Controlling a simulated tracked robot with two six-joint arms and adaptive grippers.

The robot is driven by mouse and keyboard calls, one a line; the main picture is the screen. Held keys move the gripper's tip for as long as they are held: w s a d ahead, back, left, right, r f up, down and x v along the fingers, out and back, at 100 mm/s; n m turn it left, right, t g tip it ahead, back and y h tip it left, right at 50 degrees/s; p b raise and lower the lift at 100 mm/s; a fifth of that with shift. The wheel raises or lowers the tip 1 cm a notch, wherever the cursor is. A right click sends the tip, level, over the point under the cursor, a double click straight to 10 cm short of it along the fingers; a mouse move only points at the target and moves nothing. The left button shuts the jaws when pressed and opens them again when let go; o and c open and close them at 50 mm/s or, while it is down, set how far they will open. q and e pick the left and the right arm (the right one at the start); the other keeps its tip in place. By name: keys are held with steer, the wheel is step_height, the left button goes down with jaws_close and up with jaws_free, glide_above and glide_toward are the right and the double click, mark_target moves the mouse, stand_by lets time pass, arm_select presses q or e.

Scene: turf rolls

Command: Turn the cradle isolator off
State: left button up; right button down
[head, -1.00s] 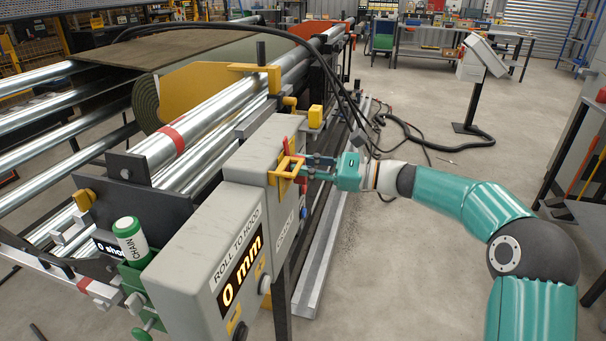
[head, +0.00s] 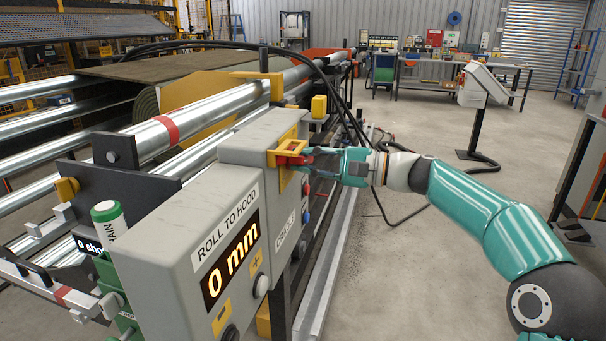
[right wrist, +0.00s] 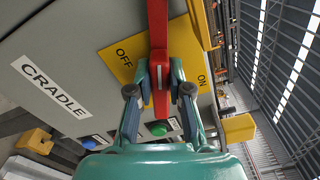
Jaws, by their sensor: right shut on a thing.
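The cradle isolator has a red lever (head: 293,160) on a yellow plate (head: 273,158), on the side of a grey box. My right gripper (head: 312,158) reaches it from the right. In the right wrist view, the fingers of my right gripper (right wrist: 160,90) are shut on the red lever (right wrist: 158,35), one on each side. The yellow plate (right wrist: 118,68) reads OFF left of the lever and ON to its right. The lever runs upright in that view, between the two words. A CRADLE label (right wrist: 54,89) is on the grey face. My left gripper is not in view.
Below the lever are a green button (right wrist: 158,128) and a blue button (right wrist: 90,142). A grey ROLL TO HOOD box (head: 190,240) with a 0 mm display stands nearer. Black cables (head: 335,90) arch behind my gripper. Open floor lies to the right.

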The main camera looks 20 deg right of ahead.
steer(key=shift+f+n+b, duration=0.25)
steer(key=shift+n+b, duration=0.55)
steer(key=shift+n, duration=0.2)
steer(key=shift+f+n+b, duration=0.2)
steer(key=shift+n+b, duration=0.55)
steer(key=shift+n, duration=0.25)
steer(key=c, duration=1.1)
jaws_free()
steer(key=shift+d, duration=0.1)
steer(key=v, duration=1.2)
